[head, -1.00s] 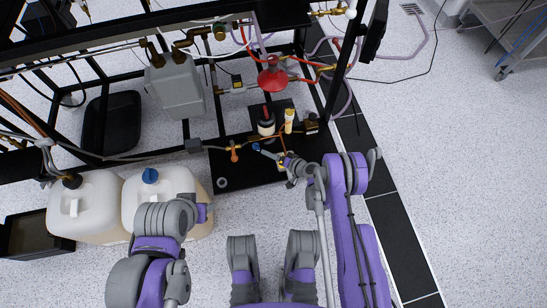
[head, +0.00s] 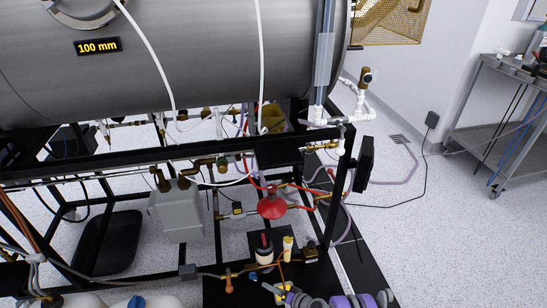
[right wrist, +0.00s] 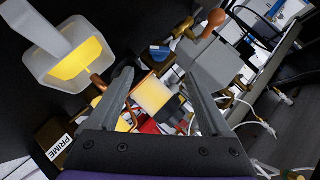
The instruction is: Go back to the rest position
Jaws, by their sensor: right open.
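My right gripper (head: 268,288) is at the bottom edge of the head view, low in front of the black base of the rig. In the right wrist view its two grey fingers (right wrist: 159,76) are spread apart with nothing held. A pale yellow block (right wrist: 152,95) shows between the fingers, beyond them; I cannot tell the gap. My left arm and gripper are not in the head view.
A large steel cylinder (head: 190,60) marked 100 mm sits above the black frame (head: 120,158). The floor at right (head: 440,240) is clear; a steel cart (head: 500,120) stands beyond.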

